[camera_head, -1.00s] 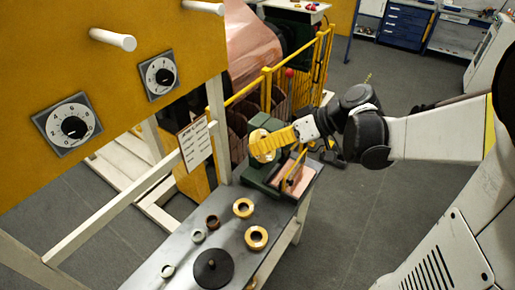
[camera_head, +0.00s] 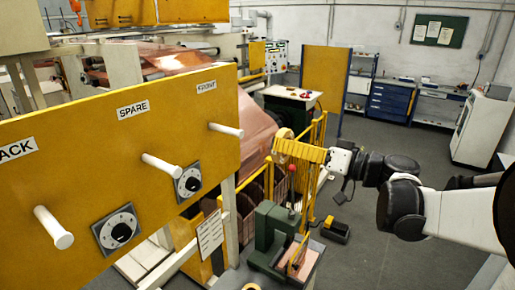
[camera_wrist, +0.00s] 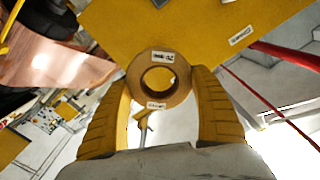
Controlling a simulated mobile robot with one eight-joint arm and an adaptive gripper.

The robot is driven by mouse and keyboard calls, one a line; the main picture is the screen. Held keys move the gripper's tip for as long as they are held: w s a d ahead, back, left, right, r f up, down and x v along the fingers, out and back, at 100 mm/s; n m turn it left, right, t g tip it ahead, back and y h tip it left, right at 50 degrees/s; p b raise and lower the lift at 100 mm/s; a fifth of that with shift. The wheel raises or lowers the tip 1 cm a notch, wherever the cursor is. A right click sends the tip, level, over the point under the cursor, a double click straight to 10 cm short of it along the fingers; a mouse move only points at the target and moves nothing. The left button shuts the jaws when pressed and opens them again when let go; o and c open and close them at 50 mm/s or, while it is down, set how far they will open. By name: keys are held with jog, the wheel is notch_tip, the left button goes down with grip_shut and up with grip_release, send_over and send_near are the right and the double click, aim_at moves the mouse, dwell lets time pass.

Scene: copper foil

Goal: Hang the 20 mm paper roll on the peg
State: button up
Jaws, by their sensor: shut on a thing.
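My gripper (camera_head: 296,150) has yellow fingers and is shut on a tan paper roll (camera_head: 283,134), held in the air right of the yellow panel. In the wrist view the roll (camera_wrist: 183,84) is a ring between the two fingers (camera_wrist: 163,82), its hole facing the camera; its small labels are too blurred to read surely. Three white pegs stick out of the panel: the right peg (camera_head: 227,131), the middle peg (camera_head: 162,166) and the left peg (camera_head: 53,227). All three are bare. The roll is apart from them.
The yellow panel (camera_head: 120,175) carries dials and signs, one reading SPARE (camera_head: 133,109). Below my gripper stand a green machine (camera_head: 268,228) with a red-knobbed lever and a yellow railing (camera_head: 318,135). Copper foil (camera_head: 255,120) lies behind the panel. Open floor (camera_head: 365,215) is at right.

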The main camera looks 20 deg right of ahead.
aim_at(242, 136)
jog(key=shift+x, duration=8.05)
jog(key=shift+f+b, duration=0.35)
jog(key=shift+f, duration=0.2)
jog(key=o, duration=1.3)
